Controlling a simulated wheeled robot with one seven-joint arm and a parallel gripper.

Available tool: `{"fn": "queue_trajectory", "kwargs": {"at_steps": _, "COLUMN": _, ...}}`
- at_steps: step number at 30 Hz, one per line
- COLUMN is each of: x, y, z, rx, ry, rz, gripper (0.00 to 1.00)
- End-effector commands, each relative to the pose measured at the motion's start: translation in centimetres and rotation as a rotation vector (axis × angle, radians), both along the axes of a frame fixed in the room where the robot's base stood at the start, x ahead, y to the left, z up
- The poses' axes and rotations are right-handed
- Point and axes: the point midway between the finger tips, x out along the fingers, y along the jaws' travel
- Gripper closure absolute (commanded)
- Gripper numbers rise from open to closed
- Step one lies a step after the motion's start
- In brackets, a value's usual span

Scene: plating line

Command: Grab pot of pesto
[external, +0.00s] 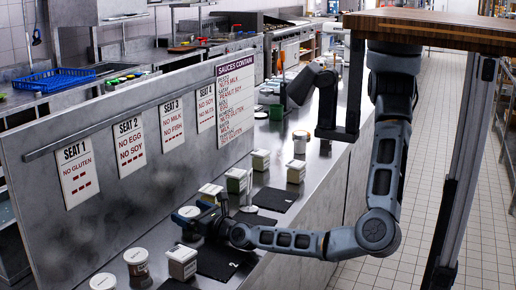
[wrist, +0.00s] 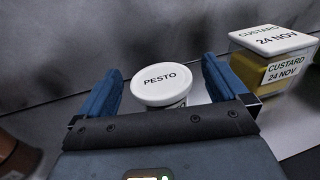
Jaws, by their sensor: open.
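The pot of pesto (wrist: 160,84) is a round tub with a white lid marked PESTO. In the wrist view it stands upright between the two blue fingers of my gripper (wrist: 162,88), with a gap visible on each side. My gripper is open and its palm edge hides the lower part of the pot. In the external view my gripper (external: 194,216) is low over the counter near the panel, and a white lid (external: 188,211) shows at its fingers.
A square custard tub (wrist: 277,55) stands just right of the pot. A brown container (wrist: 18,158) is at lower left. The grey panel (external: 60,245) with seat signs stands close behind. Other tubs (external: 182,262) and dark mats (external: 272,198) line the steel counter.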

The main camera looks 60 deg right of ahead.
Motion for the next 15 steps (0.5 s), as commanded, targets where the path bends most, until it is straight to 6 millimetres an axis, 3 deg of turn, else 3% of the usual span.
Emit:
{"fn": "queue_trajectory", "kwargs": {"at_steps": 11, "x": 0.87, "y": -0.19, "z": -0.04, "rx": -0.001, "ry": 0.0, "rz": 0.001, "gripper": 0.0}}
{"fn": "queue_trajectory", "kwargs": {"at_steps": 15, "x": 0.86, "y": -0.19, "z": -0.04, "rx": -0.001, "ry": 0.001, "rz": 0.001, "gripper": 0.13}}
